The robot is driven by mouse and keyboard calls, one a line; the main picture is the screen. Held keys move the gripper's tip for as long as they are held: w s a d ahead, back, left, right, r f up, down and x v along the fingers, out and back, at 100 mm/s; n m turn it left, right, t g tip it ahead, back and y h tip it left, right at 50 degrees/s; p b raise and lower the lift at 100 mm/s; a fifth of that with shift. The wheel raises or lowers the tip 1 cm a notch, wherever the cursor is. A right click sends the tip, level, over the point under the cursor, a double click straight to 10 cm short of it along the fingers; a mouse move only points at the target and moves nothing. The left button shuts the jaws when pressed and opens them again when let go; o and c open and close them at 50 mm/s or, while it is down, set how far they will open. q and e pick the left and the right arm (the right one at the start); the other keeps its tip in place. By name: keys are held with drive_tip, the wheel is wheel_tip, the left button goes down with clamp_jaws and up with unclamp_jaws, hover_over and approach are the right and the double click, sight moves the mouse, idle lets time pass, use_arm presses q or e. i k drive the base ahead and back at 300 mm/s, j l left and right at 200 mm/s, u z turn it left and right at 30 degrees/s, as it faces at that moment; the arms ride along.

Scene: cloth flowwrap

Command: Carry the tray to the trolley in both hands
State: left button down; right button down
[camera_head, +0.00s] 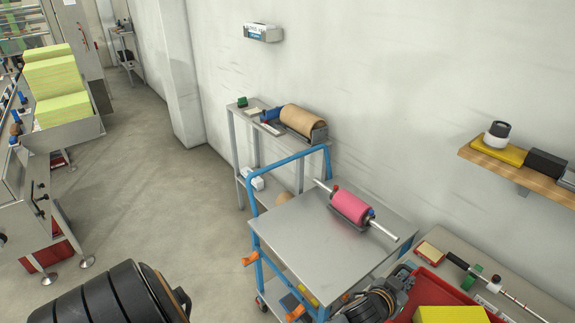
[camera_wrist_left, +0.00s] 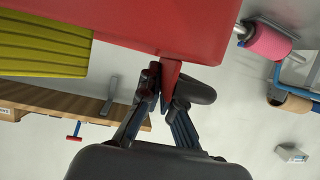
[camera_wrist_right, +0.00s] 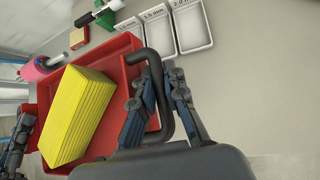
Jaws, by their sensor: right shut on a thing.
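The red tray (camera_head: 455,293) is at the lower right of the head view, with a yellow ribbed stack (camera_head: 450,314) in it. My left gripper (camera_head: 385,300) is at its left side. In the left wrist view, the left fingers (camera_wrist_left: 165,90) close around the tray's edge by a dark handle. In the right wrist view, my right gripper (camera_wrist_right: 158,85) is shut on the tray's dark handle (camera_wrist_right: 163,57). The trolley (camera_head: 300,235) has a grey top and a blue frame. It stands just left of the tray. A pink roll (camera_head: 351,207) on a metal shaft lies toward the trolley top's back.
A side table (camera_head: 515,300) with tools and labelled white trays (camera_wrist_right: 190,22) is beside the red tray. A narrow stand (camera_head: 250,125) with a brown roll is behind the trolley. A wall shelf (camera_head: 540,175) is at right. The trolley top's front is clear.

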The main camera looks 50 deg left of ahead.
sight(311, 240)
drive_tip(key=j+u, duration=0.1)
drive_tip(key=j, duration=0.5)
drive_tip(key=i+j, duration=0.15)
drive_tip(key=j, duration=0.4)
drive_tip(key=j+u, duration=0.15)
drive_tip(key=j, duration=0.4)
drive_tip(key=i+j, duration=0.3)
drive_tip(key=j+u, duration=0.05)
drive_tip(key=j, duration=0.05)
